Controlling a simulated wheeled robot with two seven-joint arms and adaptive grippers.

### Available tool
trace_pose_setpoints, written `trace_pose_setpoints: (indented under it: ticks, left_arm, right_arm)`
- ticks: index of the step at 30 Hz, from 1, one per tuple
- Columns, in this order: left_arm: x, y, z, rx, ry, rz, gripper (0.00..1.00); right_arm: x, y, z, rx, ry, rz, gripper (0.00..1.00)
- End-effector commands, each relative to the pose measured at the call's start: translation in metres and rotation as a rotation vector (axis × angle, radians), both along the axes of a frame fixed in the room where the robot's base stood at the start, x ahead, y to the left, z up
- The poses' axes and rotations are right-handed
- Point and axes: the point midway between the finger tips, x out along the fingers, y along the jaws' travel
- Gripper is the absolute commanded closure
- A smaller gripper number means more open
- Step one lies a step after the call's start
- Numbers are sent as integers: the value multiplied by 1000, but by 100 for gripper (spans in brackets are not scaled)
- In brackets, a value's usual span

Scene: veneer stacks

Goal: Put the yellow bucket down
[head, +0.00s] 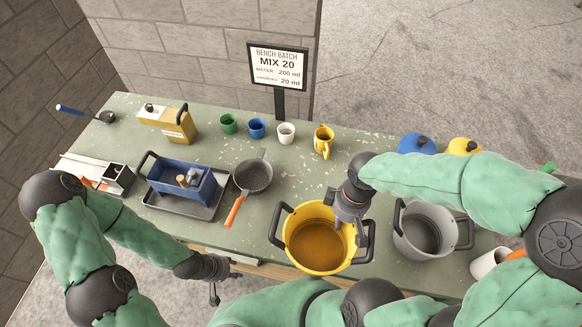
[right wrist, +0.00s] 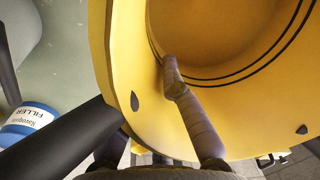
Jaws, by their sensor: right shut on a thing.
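The yellow bucket (head: 299,248) is upright near the front edge of the bench (head: 210,222), with dark handles at its sides and a brownish-orange inside. My right gripper (head: 360,232) comes down from above at its right side and is shut on it there. In the right wrist view the bucket (right wrist: 125,60) fills much of the picture, with a gripper finger (right wrist: 190,110) lying across its wall. Whether the bucket's base touches the bench is hidden. My left gripper (head: 225,278) is empty, its fingers apart, by the bench's front edge left of the bucket.
A grey bucket (head: 405,232) stands close on the right, with a white tub (head: 484,264) beyond. A pan (head: 253,175) with an orange handle and a blue box (head: 175,183) on a tray are left. Bare bench lies between.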

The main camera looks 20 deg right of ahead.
Motion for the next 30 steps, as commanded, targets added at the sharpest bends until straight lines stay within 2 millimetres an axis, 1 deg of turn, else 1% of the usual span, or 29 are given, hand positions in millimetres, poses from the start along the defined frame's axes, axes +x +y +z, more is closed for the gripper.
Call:
trace_pose_setpoints:
  ticks: [2, 5, 8, 18, 21, 24, 27, 30]
  left_arm:
    - [0, 0, 0, 0, 1, 0, 60]
    - [0, 0, -2, 0, 1, 0, 60]
    - [0, 0, -6, 0, 1, 0, 60]
    - [0, 0, -15, 0, 0, 0, 60]
    - [0, 0, -20, 0, 0, 0, 60]
    - [0, 0, -23, 0, 0, 0, 60]
    - [0, 0, -25, 0, 0, 0, 60]
    - [0, 0, -26, 0, 0, 0, 60]
  right_arm:
    - [1, 0, 0, 0, 0, 0, 100]
    - [8, -3, -5, 0, 2, -2, 100]
    - [23, -9, -14, 1, 4, -3, 100]
    - [88, -32, -44, 0, 2, -2, 100]
    - [100, -37, -64, 1, 6, 0, 100]
    - [113, -41, -79, 1, 3, -1, 100]
    - [121, -45, -89, 0, 2, -2, 100]
    - [126, -46, -93, 0, 1, -2, 100]
